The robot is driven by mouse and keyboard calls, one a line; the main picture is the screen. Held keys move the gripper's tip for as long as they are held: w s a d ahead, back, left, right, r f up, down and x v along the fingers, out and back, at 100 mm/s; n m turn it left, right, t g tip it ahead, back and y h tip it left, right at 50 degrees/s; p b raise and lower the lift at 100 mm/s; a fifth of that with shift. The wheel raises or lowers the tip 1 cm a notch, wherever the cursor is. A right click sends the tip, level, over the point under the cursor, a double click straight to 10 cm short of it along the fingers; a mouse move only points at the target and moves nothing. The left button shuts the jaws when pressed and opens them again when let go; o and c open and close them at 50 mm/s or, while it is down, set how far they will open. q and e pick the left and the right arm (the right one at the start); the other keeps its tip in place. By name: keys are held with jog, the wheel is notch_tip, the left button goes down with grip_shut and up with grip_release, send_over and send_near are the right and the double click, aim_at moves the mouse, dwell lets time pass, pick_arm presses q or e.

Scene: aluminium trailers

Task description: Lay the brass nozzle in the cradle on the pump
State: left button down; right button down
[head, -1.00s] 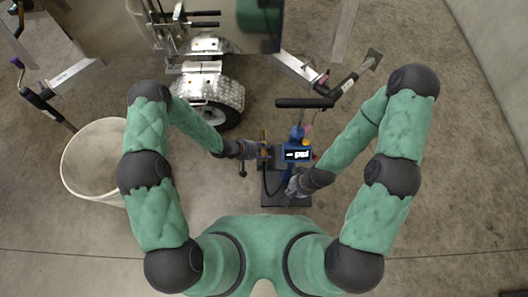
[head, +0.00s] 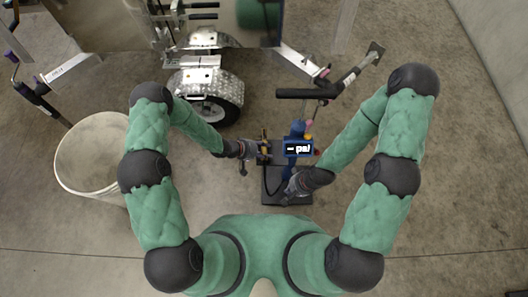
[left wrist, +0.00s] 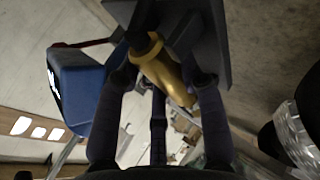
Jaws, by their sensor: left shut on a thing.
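The brass nozzle (left wrist: 162,72) is between the two fingers of my left gripper (left wrist: 164,82), which is shut on it. A dark collar caps its upper end in the left wrist view. In the head view my left gripper (head: 258,149) is just left of the pump's blue body (head: 297,134), which carries a lit display. The pump also shows in the left wrist view (left wrist: 78,85). A dark grey block lies behind the nozzle there; I cannot tell whether it is the cradle or whether they touch. My right gripper (head: 292,187) is low over the pump's base (head: 273,190); its fingers are unclear.
A black hose hangs beside the pump. A trailer wheel with a metal fender (head: 207,90) is at the back left. A white bucket (head: 88,160) stands left. The floor at right is clear.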

pick_arm(q)
jog(key=shift+s+a+f, duration=0.1)
jog(key=shift+s+f, duration=0.4)
jog(key=shift+f, duration=0.35)
pick_arm(e)
jog(key=shift+f, duration=0.2)
pick_arm(q)
jog(key=c, duration=0.8)
grip_release()
jog(key=shift+o, duration=0.7)
jog(key=shift+w+f, duration=0.1)
jog(key=shift+f, duration=0.05)
jog(key=shift+g, duration=0.3)
pick_arm(e)
jog(key=shift+w+d, duration=0.1)
jog(key=shift+w, duration=0.1)
pick_arm(q)
jog(key=shift+s, duration=0.2)
jog(key=w+v, duration=0.1)
jog(key=v, duration=1.1)
jog(key=shift+w+r, duration=0.15)
jog(key=shift+r, duration=0.35)
